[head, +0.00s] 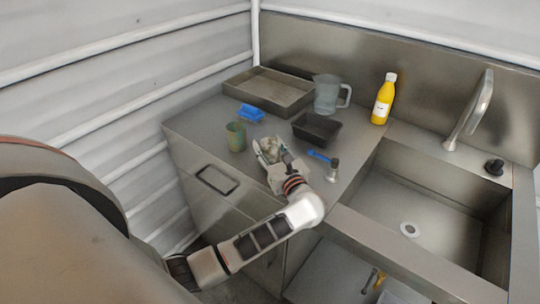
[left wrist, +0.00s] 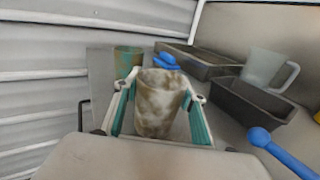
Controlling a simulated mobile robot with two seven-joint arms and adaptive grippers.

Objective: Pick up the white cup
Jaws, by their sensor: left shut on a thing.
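The white cup (left wrist: 160,103), stained brown, stands upright between the fingers of my left gripper (left wrist: 158,120) in the left wrist view. In the head view the cup (head: 269,147) shows at the end of my left gripper (head: 271,158), above the counter's front left part. The gripper is shut on the cup, with one teal-padded finger on each side. The fingers hide part of the cup, and I cannot tell whether its base touches the counter. My right gripper is not in view.
A green cup (head: 236,137) stands just left of the gripper. A black tray (head: 316,129), a blue-handled tool (head: 319,156) and a clear jug (head: 326,94) are to the right. A blue item (head: 251,113) and metal tray (head: 268,90) lie behind. The sink (head: 430,215) is at right.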

